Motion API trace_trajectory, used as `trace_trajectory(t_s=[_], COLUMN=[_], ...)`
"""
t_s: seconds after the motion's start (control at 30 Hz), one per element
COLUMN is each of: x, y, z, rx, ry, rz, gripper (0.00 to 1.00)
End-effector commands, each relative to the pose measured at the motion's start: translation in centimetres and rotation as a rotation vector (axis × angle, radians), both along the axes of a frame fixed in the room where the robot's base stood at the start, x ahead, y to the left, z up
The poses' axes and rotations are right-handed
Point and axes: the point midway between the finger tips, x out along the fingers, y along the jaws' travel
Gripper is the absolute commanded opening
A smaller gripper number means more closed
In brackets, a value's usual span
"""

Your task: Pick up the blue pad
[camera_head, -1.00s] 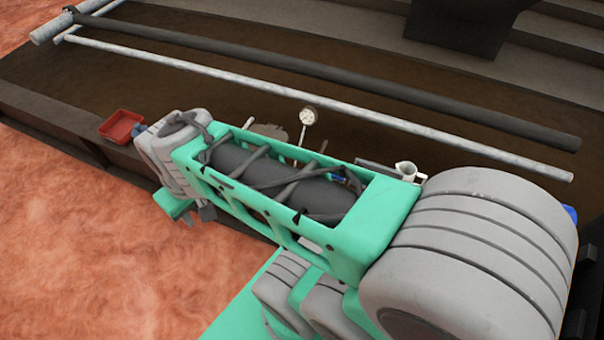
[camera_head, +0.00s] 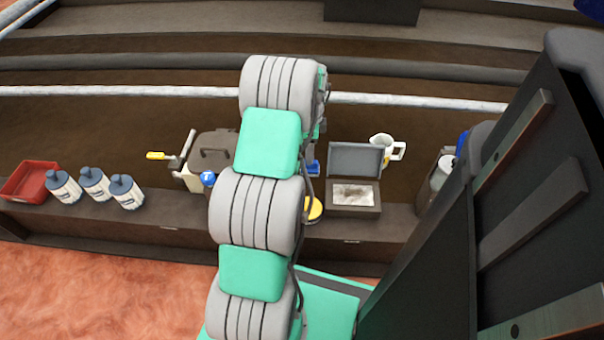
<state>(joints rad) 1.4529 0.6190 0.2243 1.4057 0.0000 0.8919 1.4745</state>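A small blue piece (camera_head: 313,168) shows just right of my arm on the dark counter. It may be the blue pad, but my arm hides part of that area and I cannot tell. My arm, in grey and green links, runs up the middle of the head view. My gripper is not visible, so its distance from the blue piece cannot be seen.
On the counter stand a red tray (camera_head: 30,181), several white bottles with blue-grey caps (camera_head: 95,184), an open grey box (camera_head: 354,160), a white jug (camera_head: 384,147) and a yellow-handled item (camera_head: 158,156). A dark panel (camera_head: 530,190) fills the right.

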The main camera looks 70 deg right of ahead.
Motion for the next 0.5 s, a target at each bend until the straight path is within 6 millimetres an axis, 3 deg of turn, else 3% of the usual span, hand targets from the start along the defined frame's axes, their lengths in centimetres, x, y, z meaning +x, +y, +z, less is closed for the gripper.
trace_trajectory(t_s=[0.4, 0.5], x=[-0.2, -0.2], y=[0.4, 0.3], z=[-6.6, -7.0], rx=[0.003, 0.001], ry=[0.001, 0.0], rz=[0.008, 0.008], gripper=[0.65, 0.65])
